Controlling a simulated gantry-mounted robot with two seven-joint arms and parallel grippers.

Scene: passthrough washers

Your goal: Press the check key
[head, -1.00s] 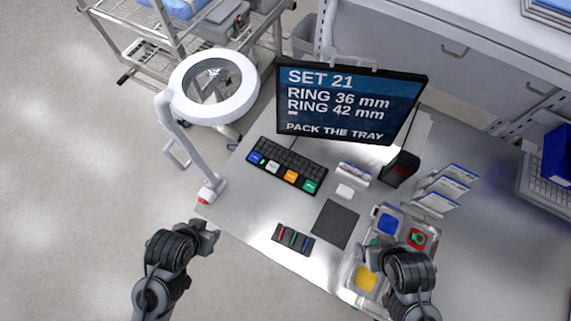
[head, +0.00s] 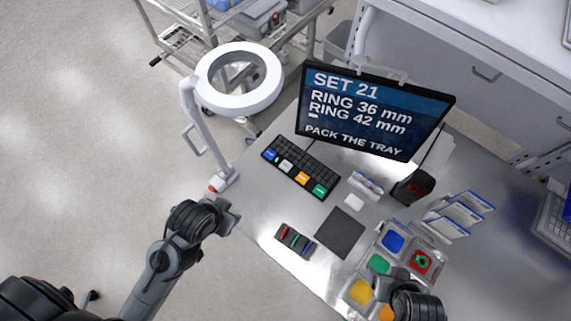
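A black keyboard (head: 297,163) lies on the desk below the monitor (head: 372,110). Along its near edge are large coloured keys: a blue key (head: 270,154), a white key (head: 286,165), an orange key (head: 302,178) and a green key (head: 319,189). Their markings are too small to read, so I cannot tell which is the check key. My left gripper (head: 230,216) is left of and nearer than the keyboard, by the desk's left edge, apart from the keys. My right gripper (head: 388,282) is over the near part of the tray (head: 408,244). Neither gripper's finger opening shows clearly.
The monitor reads SET 21, RING 36 mm, RING 42 mm, PACK THE TRAY. A ring magnifier lamp (head: 239,101) stands at the left edge. A dark mat (head: 340,233) and a small rack of coloured items (head: 296,241) lie in front. Card holders (head: 458,215) stand right.

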